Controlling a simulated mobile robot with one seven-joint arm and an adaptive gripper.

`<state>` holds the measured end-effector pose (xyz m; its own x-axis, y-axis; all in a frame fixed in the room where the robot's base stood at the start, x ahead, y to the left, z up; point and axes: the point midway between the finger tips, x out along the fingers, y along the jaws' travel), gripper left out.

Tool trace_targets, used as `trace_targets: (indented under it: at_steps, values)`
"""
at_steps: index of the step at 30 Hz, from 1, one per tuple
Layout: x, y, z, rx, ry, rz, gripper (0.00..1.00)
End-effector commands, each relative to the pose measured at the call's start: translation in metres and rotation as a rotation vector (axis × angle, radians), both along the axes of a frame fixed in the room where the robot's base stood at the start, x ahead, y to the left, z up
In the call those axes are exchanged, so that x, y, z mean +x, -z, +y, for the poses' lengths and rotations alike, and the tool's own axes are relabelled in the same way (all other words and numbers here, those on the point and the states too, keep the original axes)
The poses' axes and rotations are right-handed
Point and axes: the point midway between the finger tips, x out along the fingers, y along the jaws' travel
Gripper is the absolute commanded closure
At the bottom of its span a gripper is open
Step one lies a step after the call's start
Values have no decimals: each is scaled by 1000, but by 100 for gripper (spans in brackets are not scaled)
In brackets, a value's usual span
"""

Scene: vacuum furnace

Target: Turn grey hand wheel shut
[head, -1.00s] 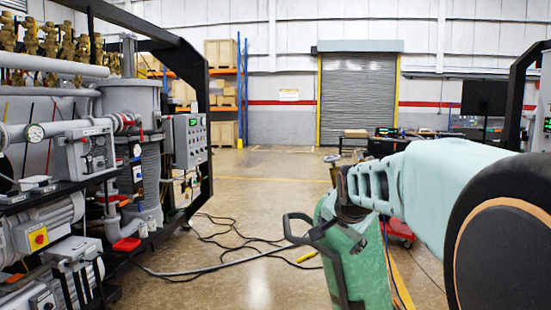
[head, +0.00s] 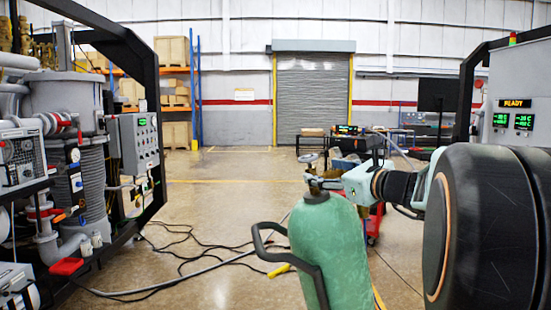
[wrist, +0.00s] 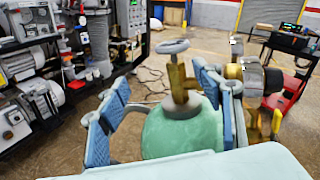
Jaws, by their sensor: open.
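The grey hand wheel (head: 308,159) sits on top of a brass valve (head: 314,184) on an upright green gas cylinder (head: 328,250). In the wrist view the wheel (wrist: 172,46) is seen nearly edge-on, with the brass valve (wrist: 181,82) below it and the cylinder's green shoulder (wrist: 185,132) nearer. My gripper (wrist: 163,77) is open, its blue-padded fingers spread left and right of the valve in the picture. Nothing is held, and the wheel appears beyond the fingertips. In the head view my arm comes from the right towards the valve; the fingers are hard to make out.
A brass regulator with gauges (wrist: 252,80) is right of the right finger, close to it. A dark handle (head: 270,240) stands left of the cylinder. Cables (head: 190,250) lie on the floor. Furnace equipment (head: 75,140) fills the left; a red cart (head: 374,222) stands behind the cylinder.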

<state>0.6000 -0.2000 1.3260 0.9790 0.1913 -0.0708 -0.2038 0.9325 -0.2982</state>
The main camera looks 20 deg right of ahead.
Motion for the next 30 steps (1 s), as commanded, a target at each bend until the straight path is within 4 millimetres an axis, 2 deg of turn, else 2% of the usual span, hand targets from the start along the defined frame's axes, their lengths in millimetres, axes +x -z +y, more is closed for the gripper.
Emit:
trace_targets:
  at_steps: [3, 8, 21, 25, 30]
  values:
    - [-2, -13, -11, 57, 24, -45, 40]
    - [7, -18, -14, 76, 31, -60, 40]
    - [85, -18, 0, 75, 30, -57, 40]
    - [98, -17, 2, 73, 30, -58, 40]
    - [104, -17, 3, 72, 32, -58, 40]
